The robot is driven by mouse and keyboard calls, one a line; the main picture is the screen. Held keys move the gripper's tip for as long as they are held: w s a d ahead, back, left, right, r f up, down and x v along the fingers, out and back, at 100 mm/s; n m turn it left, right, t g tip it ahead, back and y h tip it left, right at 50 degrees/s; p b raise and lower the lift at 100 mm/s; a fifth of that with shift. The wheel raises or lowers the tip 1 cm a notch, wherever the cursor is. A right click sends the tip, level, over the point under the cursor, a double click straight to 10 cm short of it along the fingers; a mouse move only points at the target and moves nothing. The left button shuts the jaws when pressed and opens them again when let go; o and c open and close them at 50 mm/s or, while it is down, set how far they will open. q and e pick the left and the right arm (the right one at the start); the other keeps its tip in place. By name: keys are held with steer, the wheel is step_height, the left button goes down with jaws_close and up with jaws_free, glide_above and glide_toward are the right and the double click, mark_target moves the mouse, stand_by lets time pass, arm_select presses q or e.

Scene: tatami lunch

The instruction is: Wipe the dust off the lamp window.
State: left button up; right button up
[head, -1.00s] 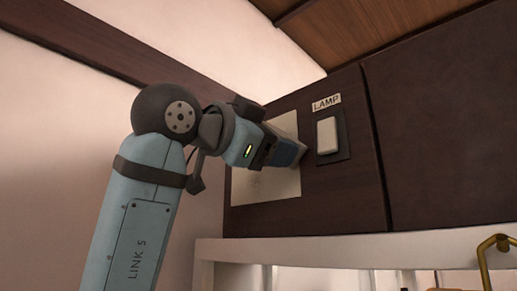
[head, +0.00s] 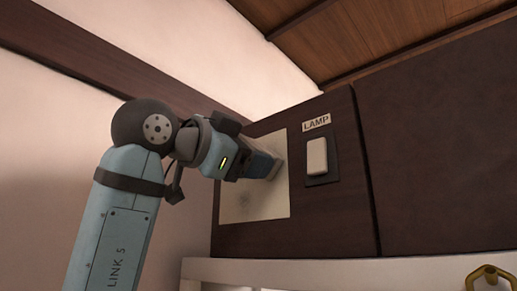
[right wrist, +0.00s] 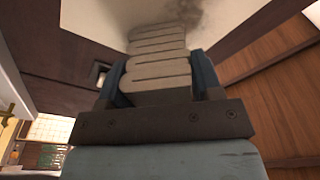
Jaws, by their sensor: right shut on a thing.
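The lamp window (head: 240,208) is a pale flat panel on the dark cabinet front, left of a switch. Faint grey smudging shows on its lower left part. My right gripper (head: 262,166) is at the panel's right half, shut on a pale ribbed cloth (right wrist: 158,62). In the right wrist view the cloth stands between the blue fingers, its far end at the pale panel. A dark dust smudge (right wrist: 188,12) shows just beyond it. In the head view the gripper hides most of the cloth; whether it presses on the panel is hard to tell. My left gripper is not in view.
A white rocker switch (head: 317,155) on a dark plate sits right of the panel, under a LAMP label (head: 316,122). A white rail (head: 320,270) runs below the cabinet, with a brass hook (head: 488,277) at lower right. A pale wall is at left.

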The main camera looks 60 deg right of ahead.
steer(key=w+p, duration=0.1)
steer(key=w, duration=0.6)
steer(key=shift+w+d, duration=0.4)
stand_by(0.3)
steer(key=s+v, duration=0.1)
steer(key=v, duration=0.5)
steer(key=shift+w+r, duration=0.25)
steer(key=shift+a, duration=0.15)
steer(key=v, duration=0.2)
steer(key=shift+a+r+p, duration=0.1)
steer(key=shift+a+p, duration=0.2)
steer(key=shift+a, duration=0.15)
steer(key=shift+d, duration=0.1)
stand_by(0.3)
